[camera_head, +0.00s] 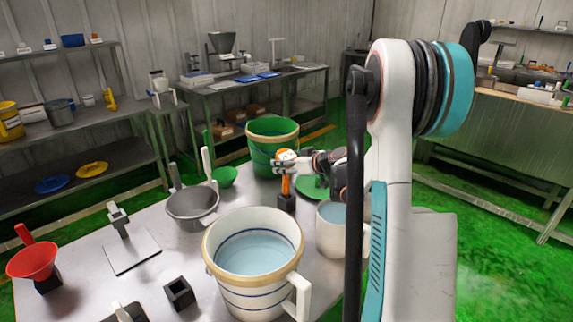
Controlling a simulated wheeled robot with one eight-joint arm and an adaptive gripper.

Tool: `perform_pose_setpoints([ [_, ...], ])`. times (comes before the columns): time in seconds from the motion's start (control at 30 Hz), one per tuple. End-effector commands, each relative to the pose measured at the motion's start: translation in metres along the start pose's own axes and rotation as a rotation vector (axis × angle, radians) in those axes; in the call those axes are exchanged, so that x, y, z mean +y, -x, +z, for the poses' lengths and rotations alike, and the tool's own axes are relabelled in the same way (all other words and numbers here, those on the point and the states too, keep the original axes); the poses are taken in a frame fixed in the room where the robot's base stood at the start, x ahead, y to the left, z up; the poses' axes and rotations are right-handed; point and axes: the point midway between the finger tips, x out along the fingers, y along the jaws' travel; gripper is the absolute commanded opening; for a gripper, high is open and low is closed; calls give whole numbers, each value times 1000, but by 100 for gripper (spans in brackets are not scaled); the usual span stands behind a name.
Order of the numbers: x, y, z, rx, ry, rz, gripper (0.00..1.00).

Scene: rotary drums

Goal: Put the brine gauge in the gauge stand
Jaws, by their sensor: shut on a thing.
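An orange upright tool with a pale head, which looks like the brine gauge (286,184), is at the middle of the table. My gripper (283,163) is shut on its upper part, reaching in from the right. The gauge's lower end meets a small black block stand (287,203); I cannot tell whether it sits in that stand or just over it. Another black square holder (179,293), open and empty on top, stands at the front of the table. Which of the two is the gauge stand is not clear from this view.
A large white pot of water (253,290) stands at the front, with a smaller white mug of water (330,240) to its right. A grey pan (192,208), a green bucket (272,140), a red funnel (32,260) and a flat scale (131,250) stand around.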

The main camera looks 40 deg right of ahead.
Motion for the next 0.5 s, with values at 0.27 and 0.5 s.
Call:
perform_pose_setpoints([
  [0.27, 0, -1, 2, 0, 0, 0, 78],
  [0.5, 0, -1, 2, 0, 0, 0, 78],
])
